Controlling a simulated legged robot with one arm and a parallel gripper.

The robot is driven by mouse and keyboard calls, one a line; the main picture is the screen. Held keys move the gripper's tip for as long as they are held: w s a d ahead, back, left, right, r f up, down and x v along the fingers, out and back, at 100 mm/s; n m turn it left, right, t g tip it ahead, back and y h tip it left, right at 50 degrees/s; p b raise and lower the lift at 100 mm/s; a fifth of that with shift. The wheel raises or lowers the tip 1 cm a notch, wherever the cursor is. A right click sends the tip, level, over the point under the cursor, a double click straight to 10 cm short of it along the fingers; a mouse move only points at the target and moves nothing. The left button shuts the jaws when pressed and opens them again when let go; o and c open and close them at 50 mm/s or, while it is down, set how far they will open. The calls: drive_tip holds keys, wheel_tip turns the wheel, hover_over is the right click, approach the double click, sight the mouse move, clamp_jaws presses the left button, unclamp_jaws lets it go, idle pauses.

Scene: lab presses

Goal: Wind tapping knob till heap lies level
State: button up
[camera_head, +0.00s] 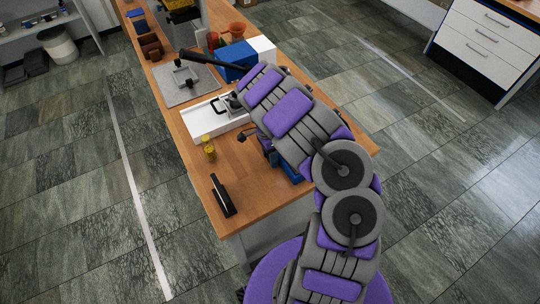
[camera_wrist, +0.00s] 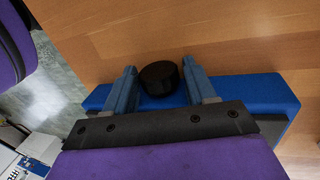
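In the wrist view, a round black knob (camera_wrist: 160,77) stands by a blue unit (camera_wrist: 262,92) on the wooden bench. My gripper (camera_wrist: 159,66) has its two grey-blue fingers apart, one on each side of the knob. The fingers are close to the knob's sides; whether they touch it I cannot tell. In the head view my arm covers the gripper and knob, and only a bit of the blue unit (camera_head: 290,172) shows beside the arm at the bench's right edge. No heap can be made out in either view.
The wooden bench (camera_head: 200,178) carries a white tray (camera_head: 205,125), a small yellow item (camera_head: 209,152), a black stand (camera_head: 222,196), a grey plate (camera_head: 185,88) and a blue box (camera_head: 236,56). White drawers (camera_head: 490,48) stand far right.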

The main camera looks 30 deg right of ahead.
drive_tip(key=c, duration=0.8)
drive_tip(key=shift+o, duration=0.2)
drive_tip(key=shift+a+r+t+p, duration=0.15)
drive_tip(key=shift+t+p, duration=0.25)
drive_tip(key=shift+p, duration=0.45)
drive_tip(key=shift+s+t+p, duration=0.15)
drive_tip(key=shift+t+p, duration=0.15)
drive_tip(key=shift+p, duration=0.3)
drive_tip(key=shift+s+t+p, duration=0.1)
drive_tip(key=shift+t+p, duration=0.8)
drive_tip(key=shift+p, duration=0.1)
drive_tip(key=shift+s+f+t+b, duration=0.1)
drive_tip(key=shift+f+t+b, duration=0.1)
drive_tip(key=shift+t+b, duration=0.35)
drive_tip(key=shift+t, duration=0.35)
drive_tip(key=shift+t+b, duration=0.5)
drive_tip(key=shift+b, duration=0.5)
drive_tip(key=shift+d+b, duration=0.2)
drive_tip(key=shift+b, duration=0.2)
